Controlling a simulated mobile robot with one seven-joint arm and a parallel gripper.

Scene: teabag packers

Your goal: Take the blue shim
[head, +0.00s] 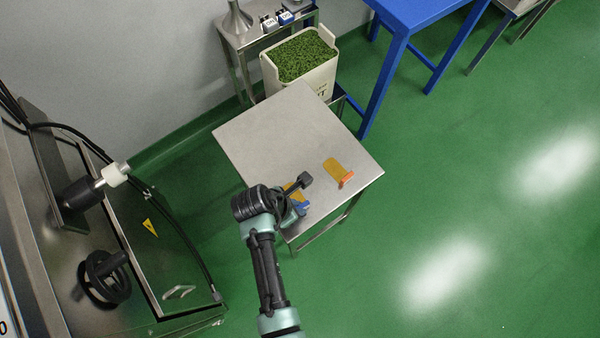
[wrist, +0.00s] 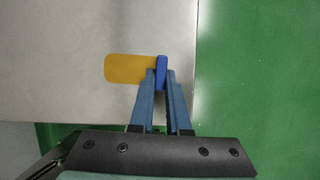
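The blue shim is a flat yellow plate with a blue tab at one end. In the wrist view its plate (wrist: 128,68) points left and its tab (wrist: 161,72) sits between my fingertips. My gripper (wrist: 160,80) is closed to about the width of the tab, one finger along each side. In the head view my gripper (head: 299,207) is at the table's near edge. I cannot tell whether the shim is lifted.
A second yellow shim with an orange tab (head: 345,180) lies to the right on the steel table (head: 270,130). A bin of green leaves (head: 325,88) stands behind the table. A steel machine (head: 130,240) is at the left. The table's far half is clear.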

